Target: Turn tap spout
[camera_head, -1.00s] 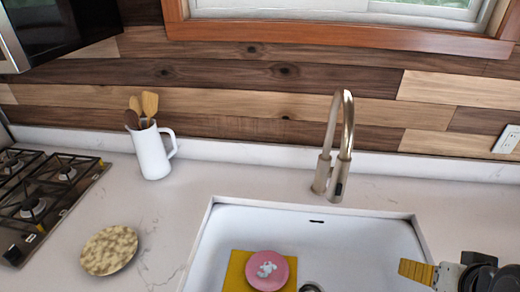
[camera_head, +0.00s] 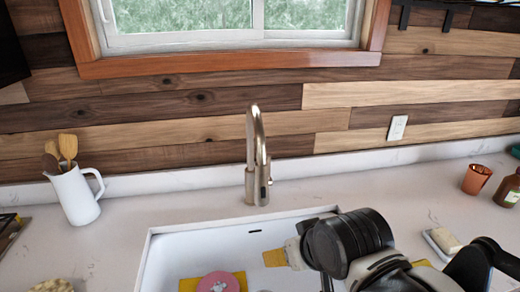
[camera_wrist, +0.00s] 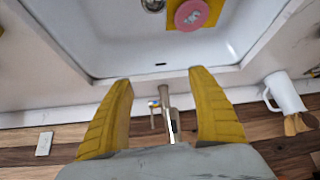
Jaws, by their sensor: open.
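The tap spout (camera_head: 256,150) is a brushed metal gooseneck standing behind the sink, its arch upright and curving toward the basin. In the wrist view the tap (camera_wrist: 166,108) shows between the two yellow fingers and beyond them, apart from both. My gripper (camera_head: 275,258) is over the sink, in front of the tap and slightly right of it, not touching it. The wrist view shows my gripper (camera_wrist: 162,80) open with nothing between the fingertips.
The white sink (camera_head: 180,252) holds a yellow cloth and a pink plate (camera_head: 218,282). A white jug (camera_head: 75,195) with wooden utensils stands left. A soap dish (camera_head: 442,243), an orange cup (camera_head: 476,179) and a brown bottle (camera_head: 509,188) stand right. The counter around the tap base is clear.

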